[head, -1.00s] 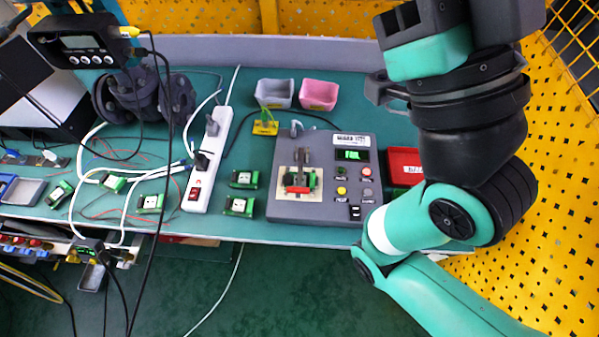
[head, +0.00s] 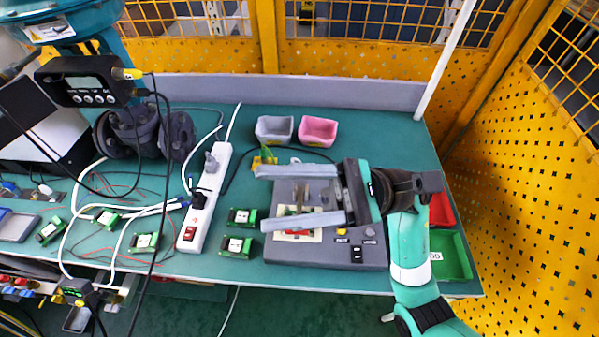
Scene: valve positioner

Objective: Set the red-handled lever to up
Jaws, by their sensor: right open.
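The grey control box (head: 330,254) sits on the table in the head view. Its lever's red handle (head: 297,232) shows just below my lower finger, at the near end of the light mounting plate, so the lever appears to point down towards the table's front edge. My right gripper (head: 260,198) is open, its two long grey fingers pointing left above the box. The lower finger hides part of the lever; I cannot tell whether it touches. Nothing is seen held. My left gripper is not in view.
A grey bin (head: 274,130) and a pink bin (head: 318,131) stand behind the box. Red (head: 441,209) and green (head: 451,256) trays lie right of it. A white power strip (head: 207,195) and small green modules (head: 242,217) lie left. The back right tabletop is clear.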

